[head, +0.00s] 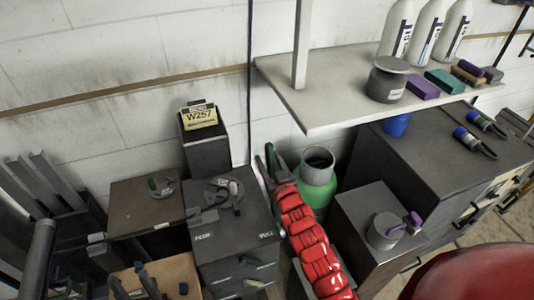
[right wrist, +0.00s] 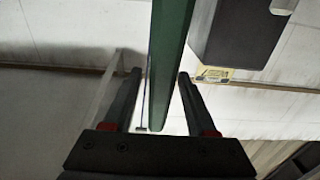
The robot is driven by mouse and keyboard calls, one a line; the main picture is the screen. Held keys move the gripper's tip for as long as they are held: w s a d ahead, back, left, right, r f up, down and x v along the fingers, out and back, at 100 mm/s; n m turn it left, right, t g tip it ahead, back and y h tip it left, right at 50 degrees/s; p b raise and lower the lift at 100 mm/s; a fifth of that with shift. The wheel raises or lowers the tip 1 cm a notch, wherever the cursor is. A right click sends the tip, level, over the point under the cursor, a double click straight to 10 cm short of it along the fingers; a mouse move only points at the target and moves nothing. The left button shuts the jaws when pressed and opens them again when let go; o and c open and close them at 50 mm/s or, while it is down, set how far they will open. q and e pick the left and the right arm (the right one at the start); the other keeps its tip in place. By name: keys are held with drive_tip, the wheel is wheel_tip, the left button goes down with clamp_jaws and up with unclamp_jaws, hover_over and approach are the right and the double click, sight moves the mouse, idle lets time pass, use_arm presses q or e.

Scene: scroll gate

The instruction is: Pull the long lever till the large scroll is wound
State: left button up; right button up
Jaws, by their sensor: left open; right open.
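My right gripper (head: 272,160) is at the end of the red arm, in front of the wall in the head view. In the right wrist view its two fingers (right wrist: 160,82) are apart, with a long dark green bar (right wrist: 168,70) in the gap. The bar runs up out of the picture; gaps show on both sides of it. I cannot tell whether this bar is the long lever. I cannot make out a large scroll in either view. I cannot pick out my left gripper in the head view.
A grey cabinet (head: 235,248) marked PULL stands left of the red arm, with a dark box and W257 sign (head: 200,116) behind. A green gas bottle (head: 318,190) is close right of my gripper. A shelf (head: 310,105) with bottles juts out above it.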

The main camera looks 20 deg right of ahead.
drive_tip(key=shift+w, duration=0.9)
clamp_jaws()
idle(0.9)
